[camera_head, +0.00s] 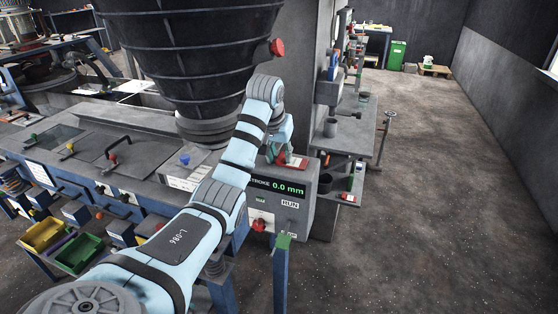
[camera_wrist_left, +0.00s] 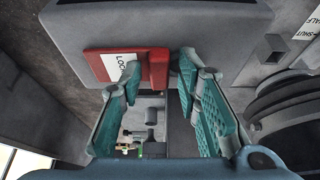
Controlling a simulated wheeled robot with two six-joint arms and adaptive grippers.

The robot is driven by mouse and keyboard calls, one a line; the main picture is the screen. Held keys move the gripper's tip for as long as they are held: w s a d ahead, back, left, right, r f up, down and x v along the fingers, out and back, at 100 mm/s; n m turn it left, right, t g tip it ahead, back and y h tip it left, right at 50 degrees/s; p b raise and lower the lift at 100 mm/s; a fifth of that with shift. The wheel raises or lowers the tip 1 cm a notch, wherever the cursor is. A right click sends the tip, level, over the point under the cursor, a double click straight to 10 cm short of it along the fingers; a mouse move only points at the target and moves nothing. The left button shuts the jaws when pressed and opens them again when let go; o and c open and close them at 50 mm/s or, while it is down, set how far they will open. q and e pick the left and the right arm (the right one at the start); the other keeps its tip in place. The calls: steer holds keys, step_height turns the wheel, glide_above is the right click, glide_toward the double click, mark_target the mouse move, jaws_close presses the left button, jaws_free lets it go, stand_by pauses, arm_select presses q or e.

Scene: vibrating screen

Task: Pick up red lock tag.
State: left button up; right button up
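The red lock tag (camera_head: 297,162) lies on top of the grey control box with the green "0.0 mm" display. In the left wrist view the tag (camera_wrist_left: 158,68) shows a white label with "LOCK" and a raised red part on its right. My left gripper (camera_head: 284,145) is over the tag, pointing down at it. In the wrist view its fingers (camera_wrist_left: 160,70) are apart, one on each side of the raised red part, with small gaps visible. The left finger covers part of the label. I cannot tell whether either finger touches the tag. My right gripper is not in view.
The control box (camera_head: 310,207) has a red knob (camera_head: 259,225) on its front. A large dark ribbed hopper (camera_head: 195,60) stands close behind my left arm. A grey bench (camera_head: 345,135) with small items is to the right. The floor at far right is clear.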

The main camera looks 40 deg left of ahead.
arm_select(q)
steer(key=shift+d+f, duration=0.2)
jaws_close()
steer(key=shift+r, duration=0.15)
